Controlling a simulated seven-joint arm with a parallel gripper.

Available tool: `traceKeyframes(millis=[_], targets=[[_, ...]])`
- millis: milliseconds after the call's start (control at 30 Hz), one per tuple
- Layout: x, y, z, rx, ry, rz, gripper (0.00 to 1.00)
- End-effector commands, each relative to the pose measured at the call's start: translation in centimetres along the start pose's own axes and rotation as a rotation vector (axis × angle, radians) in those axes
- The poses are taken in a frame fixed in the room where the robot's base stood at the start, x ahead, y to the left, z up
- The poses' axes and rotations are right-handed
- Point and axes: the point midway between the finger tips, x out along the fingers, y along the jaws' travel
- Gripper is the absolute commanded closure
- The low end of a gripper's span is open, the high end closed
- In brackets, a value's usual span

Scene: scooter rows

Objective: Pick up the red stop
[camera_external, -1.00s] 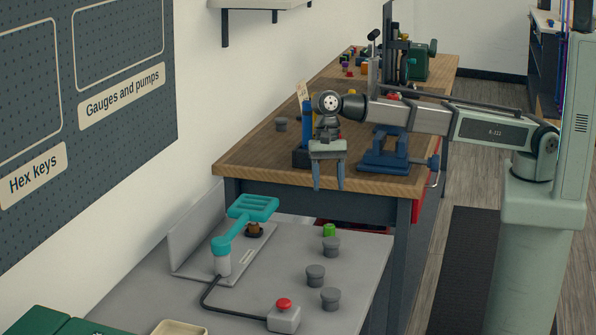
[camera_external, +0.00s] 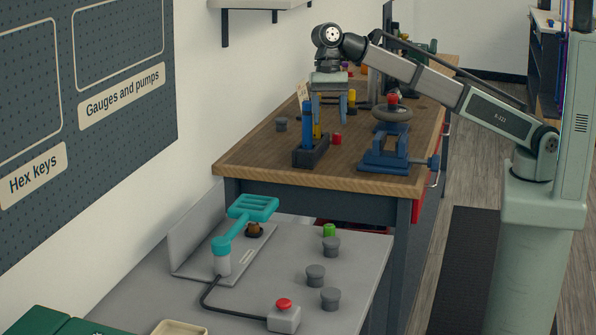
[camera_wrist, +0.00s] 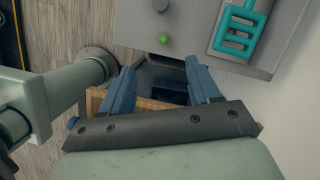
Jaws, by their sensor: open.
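A small red piece (camera_external: 337,139), likely the red stop, stands on the wooden bench (camera_external: 255,160), right of a dark holder (camera_external: 310,153) with blue and yellow upright tools. Another red piece (camera_external: 393,98) sits on top of a grey wheel on a blue stand. My gripper (camera_external: 329,112) is open, pointing down, raised above the bench near the holder. Nothing shows between its fingers. In the wrist view my gripper (camera_wrist: 160,68) is also open and empty, and I cannot make out a red piece there.
The blue stand (camera_external: 385,150) is right of the holder. On the grey table are a red button box (camera_external: 284,318), several grey plugs (camera_external: 316,275), a green piece (camera_external: 329,230) and a turquoise part (camera_external: 250,209). The bench's front left is clear.

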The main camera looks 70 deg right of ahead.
Motion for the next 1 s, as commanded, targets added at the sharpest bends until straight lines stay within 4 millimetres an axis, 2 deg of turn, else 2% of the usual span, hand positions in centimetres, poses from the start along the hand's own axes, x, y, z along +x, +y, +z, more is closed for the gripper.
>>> traceKeyframes(millis=[67, 100, 367, 467, 767, 1000], targets=[[-2.0, -0.2, 0.7, 0.000, -0.001, -0.002, 0.39], [-2.3, -0.1, 0.0, 0.011, 0.000, -0.003, 0.39], [-4.0, -0.5, -6.6, 0.111, 0.000, -0.034, 0.39], [-5.0, -0.5, -9.7, 0.159, 0.000, -0.049, 0.39], [-8.7, 0.8, -21.7, 0.350, 0.000, -0.109, 0.39], [-11.6, 3.6, -31.1, 0.508, 0.000, -0.157, 0.39]])
